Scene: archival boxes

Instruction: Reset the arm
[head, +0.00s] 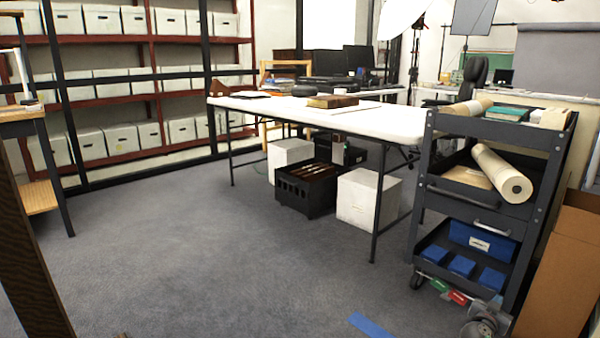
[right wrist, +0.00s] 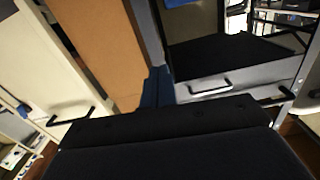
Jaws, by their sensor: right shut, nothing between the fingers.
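My right gripper (head: 448,291) is low at the bottom right of the head view, in front of the dark cart's bottom shelf. Its jaws are shut and hold nothing. Part of my right arm shows just below it at the picture's edge. My left gripper is not in view.
The dark cart (head: 493,131) holds a paper roll (head: 502,173) and blue boxes. A brown board (head: 560,270) stands right of it. A white table (head: 385,121) has boxes beneath. Blue tape (head: 370,325) lies on open grey carpet. Box shelves line the back left.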

